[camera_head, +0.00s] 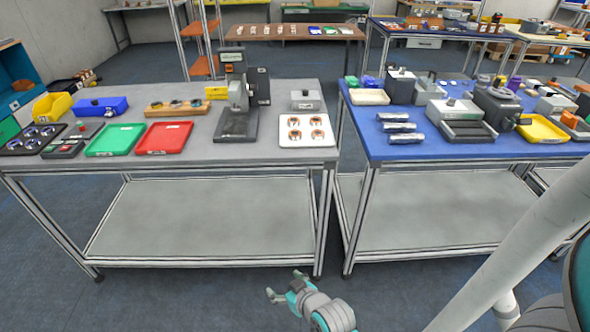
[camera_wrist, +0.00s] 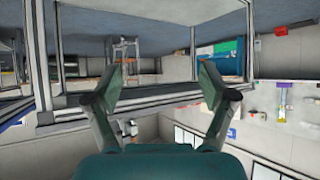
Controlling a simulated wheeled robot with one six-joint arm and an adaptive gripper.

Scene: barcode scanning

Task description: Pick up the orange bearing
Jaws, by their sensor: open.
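Several orange-brown rings, which look like bearings (camera_head: 317,135), sit in a white tray (camera_head: 283,140) at the right end of the grey left table. I cannot tell which one the task names. My gripper (camera_head: 284,284) is low in front of the tables, below and apart from the white tray. In the wrist view my gripper (camera_wrist: 157,75) has its two fingers spread wide with nothing between them. The wrist view looks turned over and shows no bearing that I can make out.
The grey table (camera_head: 220,150) also holds a dark press (camera_head: 238,105), a red tray (camera_head: 163,138), a green tray (camera_head: 113,140) and a dark tray of rings. A blue table (camera_head: 420,150) with silver cylinders (camera_head: 400,127) stands right, with a narrow gap between. Floor in front is clear.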

